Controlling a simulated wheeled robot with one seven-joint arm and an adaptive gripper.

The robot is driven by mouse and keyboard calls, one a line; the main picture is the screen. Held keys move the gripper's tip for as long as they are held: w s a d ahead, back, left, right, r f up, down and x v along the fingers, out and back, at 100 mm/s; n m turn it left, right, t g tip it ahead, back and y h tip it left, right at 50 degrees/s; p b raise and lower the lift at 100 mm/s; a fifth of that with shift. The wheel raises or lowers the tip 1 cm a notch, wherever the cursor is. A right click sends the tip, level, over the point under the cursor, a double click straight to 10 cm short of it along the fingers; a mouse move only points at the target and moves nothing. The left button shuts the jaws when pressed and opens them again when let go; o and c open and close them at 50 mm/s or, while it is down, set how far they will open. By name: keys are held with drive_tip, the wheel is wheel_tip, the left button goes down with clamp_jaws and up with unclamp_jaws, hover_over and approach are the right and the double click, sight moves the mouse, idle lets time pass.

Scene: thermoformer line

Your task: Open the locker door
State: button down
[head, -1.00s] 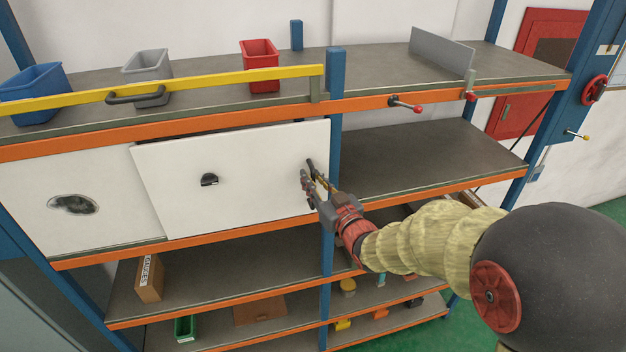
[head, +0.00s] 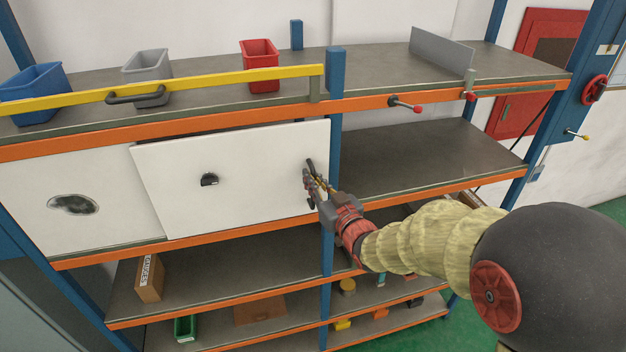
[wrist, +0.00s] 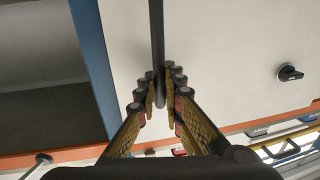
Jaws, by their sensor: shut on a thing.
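The locker door (head: 250,175) is a flat white panel in the rack's middle left bay. A dark gap shows along its top edge. A dark upright bar handle (head: 310,165) sits near its right edge; in the wrist view the handle (wrist: 157,45) runs down between my fingers. My gripper (head: 312,186) is at the lower part of the handle, shut on it; its fingers lie on both sides of the bar in the wrist view (wrist: 157,88). A small black latch knob (head: 209,180) is on the door, and also shows in the wrist view (wrist: 289,73).
A blue post (head: 333,150) stands just right of the door. A white panel with a dark patch (head: 73,204) is on the left. A yellow rail (head: 220,80) and bins, including a red one (head: 260,65), are above. The shelf right of the post (head: 420,160) is empty.

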drive_tip(key=shift+a, duration=0.1)
drive_tip(key=s+a+b, duration=0.1)
drive_tip(key=a+b, duration=0.2)
drive_tip(key=a, duration=0.2)
drive_tip(key=s+a+b, duration=0.2)
drive_tip(key=a+b, duration=0.2)
drive_tip(key=a, duration=0.1)
drive_tip(key=s+a+b, duration=0.1)
drive_tip(key=a+b, duration=0.2)
drive_tip(key=a, duration=0.2)
drive_tip(key=shift+s+a+f, duration=0.2)
drive_tip(key=shift+s+f, duration=0.1)
approach(187, 190)
drive_tip(key=x, duration=0.5)
drive_tip(key=shift+w+a, duration=0.1)
drive_tip(key=shift+a, duration=0.05)
drive_tip(key=c, duration=2)
unclamp_jaws()
drive_tip(key=shift+c, duration=0.2)
drive_tip(key=shift+o, duration=0.4)
drive_tip(key=v, duration=1.2)
